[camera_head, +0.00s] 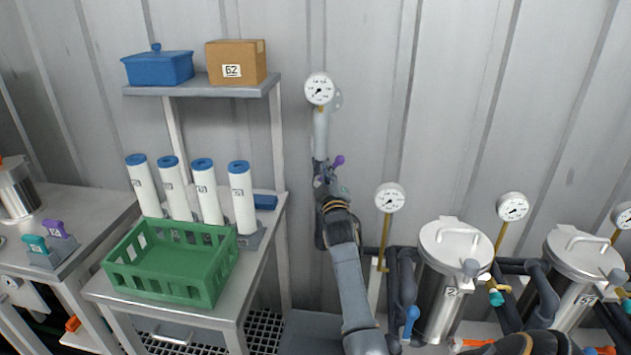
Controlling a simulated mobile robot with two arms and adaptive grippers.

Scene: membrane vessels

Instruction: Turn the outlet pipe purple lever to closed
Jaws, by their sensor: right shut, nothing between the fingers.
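A purple lever (339,160) sits on an upright grey pipe (321,130) against the back wall, under a round white gauge (319,89). The lever's knob points up and to the right. My right gripper (322,172) is just below and left of the purple knob, at the pipe. It is shut with nothing in it. It partly hides the lever's base and the valve, and I cannot tell whether it touches the lever. My left gripper is not in view.
A table at left holds a green crate (150,277) and several white cartridges (204,195). A shelf (190,90) above bears a blue pot (157,68) and a cardboard box (236,63). Steel vessels (440,300), dark pipes and gauges (390,198) stand at right.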

